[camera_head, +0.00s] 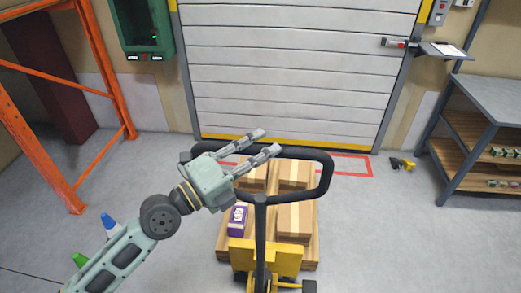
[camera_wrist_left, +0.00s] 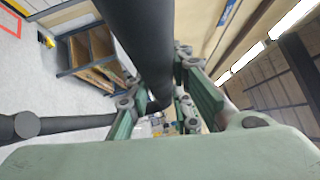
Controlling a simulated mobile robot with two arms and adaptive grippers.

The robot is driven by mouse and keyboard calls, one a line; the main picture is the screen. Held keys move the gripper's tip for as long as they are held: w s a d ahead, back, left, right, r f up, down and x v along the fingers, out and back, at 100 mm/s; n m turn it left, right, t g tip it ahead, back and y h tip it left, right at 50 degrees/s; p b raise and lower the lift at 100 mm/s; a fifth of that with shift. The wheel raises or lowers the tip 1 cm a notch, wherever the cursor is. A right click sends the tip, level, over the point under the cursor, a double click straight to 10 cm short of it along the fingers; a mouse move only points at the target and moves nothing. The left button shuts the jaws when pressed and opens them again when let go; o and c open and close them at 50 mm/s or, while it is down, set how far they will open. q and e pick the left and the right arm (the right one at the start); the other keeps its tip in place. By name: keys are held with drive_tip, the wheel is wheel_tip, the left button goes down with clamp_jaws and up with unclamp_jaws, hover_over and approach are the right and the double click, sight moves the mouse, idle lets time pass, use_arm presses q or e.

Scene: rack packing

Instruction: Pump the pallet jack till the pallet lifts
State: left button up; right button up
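The pallet jack (camera_head: 264,257) is yellow, with a dark upright shaft and a dark loop handle (camera_head: 328,178). Its forks are hidden under the wooden pallet (camera_head: 311,250), which carries several brown cartons (camera_head: 295,220) and a purple box (camera_head: 237,221). The pallet's height above the floor cannot be told. My left gripper (camera_head: 270,142) is at the top left of the handle loop, fingers apart and pointing right. In the left wrist view, a dark handle bar (camera_wrist_left: 145,45) runs in front of the open fingers (camera_wrist_left: 168,112). My right gripper is in neither view.
A closed shutter door (camera_head: 300,75) stands behind the pallet, with a red floor outline (camera_head: 345,158) before it. An orange rack (camera_head: 75,75) is at left, a grey workbench (camera_head: 490,95) at right. A yellow and black tool (camera_head: 402,163) lies on the floor.

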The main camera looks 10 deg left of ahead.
use_arm(q)
clamp_jaws()
drive_tip(key=shift+f, duration=0.1)
drive_tip(key=shift+s+f, duration=0.1)
drive_tip(key=shift+s, duration=0.1)
drive_tip(key=s+f+m+h+b, duration=0.1)
drive_tip(key=s+f, duration=0.4)
drive_tip(key=s, duration=1)
drive_tip(key=s+f+m+h+b, duration=0.1)
drive_tip(key=s+f, duration=0.4)
drive_tip(key=s, duration=1.1)
drive_tip(key=s+f+m+h+b, duration=0.1)
drive_tip(key=s+f, duration=0.4)
drive_tip(key=s, duration=1.1)
drive_tip(key=shift+m+t+b, duration=0.35)
drive_tip(key=shift+m+t, duration=0.05)
drive_tip(key=shift+m, duration=0.2)
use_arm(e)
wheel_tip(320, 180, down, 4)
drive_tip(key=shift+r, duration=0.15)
use_arm(q)
drive_tip(key=shift+s, duration=0.1)
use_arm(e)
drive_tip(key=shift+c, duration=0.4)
